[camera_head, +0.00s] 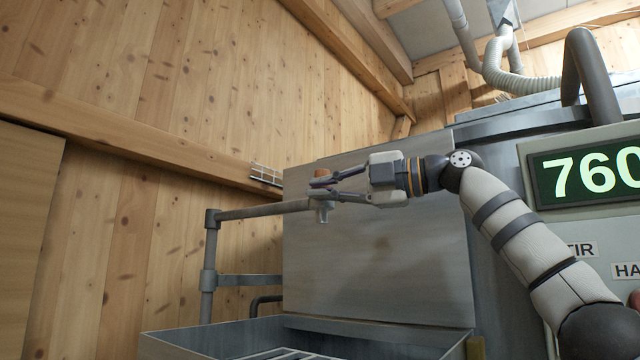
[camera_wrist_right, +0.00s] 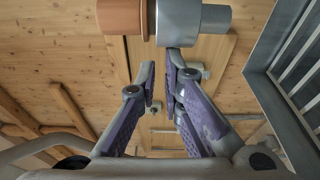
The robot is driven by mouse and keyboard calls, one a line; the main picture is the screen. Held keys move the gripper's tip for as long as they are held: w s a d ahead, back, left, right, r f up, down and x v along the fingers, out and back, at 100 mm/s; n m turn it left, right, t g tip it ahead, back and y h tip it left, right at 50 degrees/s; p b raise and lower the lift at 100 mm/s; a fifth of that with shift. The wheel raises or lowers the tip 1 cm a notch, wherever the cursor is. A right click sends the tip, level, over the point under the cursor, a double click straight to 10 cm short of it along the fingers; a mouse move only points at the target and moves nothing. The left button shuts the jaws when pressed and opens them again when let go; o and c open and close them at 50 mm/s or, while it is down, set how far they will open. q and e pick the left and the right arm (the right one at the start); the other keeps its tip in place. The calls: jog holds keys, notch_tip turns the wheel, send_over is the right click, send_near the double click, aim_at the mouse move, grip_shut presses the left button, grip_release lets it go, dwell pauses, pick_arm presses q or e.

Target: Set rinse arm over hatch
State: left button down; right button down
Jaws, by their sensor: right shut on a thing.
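The rinse arm (camera_head: 265,210) is a grey horizontal pipe on an upright post (camera_head: 208,265) at the left. Its free end carries an orange cap and a short pale nozzle (camera_head: 323,214) pointing down. In the right wrist view the orange part (camera_wrist_right: 122,17) and grey nozzle part (camera_wrist_right: 192,22) show just beyond the fingertips. My right gripper (camera_head: 325,190) is shut on the rinse arm at its free end; the exact contact is hard to see. An open steel box with a grate, seemingly the hatch (camera_head: 225,336), lies below. My left gripper is not in view.
A steel panel (camera_head: 380,270) stands upright behind my right gripper. At the right is a control box with a green display (camera_head: 588,174) reading 760. A thick dark bent pipe (camera_head: 585,70) rises above it. Wooden walls close off the left and back.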

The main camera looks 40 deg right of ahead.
jog(key=v, duration=0.8)
